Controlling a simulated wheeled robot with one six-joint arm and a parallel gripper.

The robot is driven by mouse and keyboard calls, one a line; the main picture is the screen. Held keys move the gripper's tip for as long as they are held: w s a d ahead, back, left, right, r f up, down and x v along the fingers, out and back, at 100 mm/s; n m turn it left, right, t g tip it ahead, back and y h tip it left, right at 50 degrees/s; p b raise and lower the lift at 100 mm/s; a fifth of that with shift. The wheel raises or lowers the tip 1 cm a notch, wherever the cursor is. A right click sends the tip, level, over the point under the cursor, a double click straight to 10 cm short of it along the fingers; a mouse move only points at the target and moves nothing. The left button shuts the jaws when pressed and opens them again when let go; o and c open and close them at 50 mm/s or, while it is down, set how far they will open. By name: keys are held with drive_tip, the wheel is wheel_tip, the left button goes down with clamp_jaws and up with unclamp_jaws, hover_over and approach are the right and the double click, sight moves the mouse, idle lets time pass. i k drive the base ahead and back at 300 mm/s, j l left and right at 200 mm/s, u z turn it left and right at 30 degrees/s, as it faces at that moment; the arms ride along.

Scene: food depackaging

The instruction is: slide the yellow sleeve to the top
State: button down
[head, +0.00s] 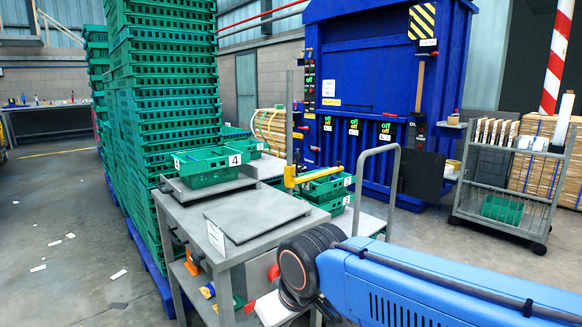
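The yellow sleeve (290,177) sits low on an upright grey post (290,110) behind the worktable. The sleeve's lower end and the post's foot are partly hidden by the table and crates. My blue arm comes in from the lower right, with a dark round joint near the table's front right.
A grey worktable (187,213) holds a flat plate (257,214). A green crate marked 4 (210,178) stands behind it. More green crates (325,187) and a bent grey rail (394,190) are right of the post. Tall green crate stacks (165,90) stand left.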

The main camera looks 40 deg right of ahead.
sight(289, 172)
drive_tip(key=l, duration=0.95)
drive_tip(key=k+l, duration=0.1)
drive_tip(key=l, duration=0.85)
drive_tip(key=u, duration=0.05)
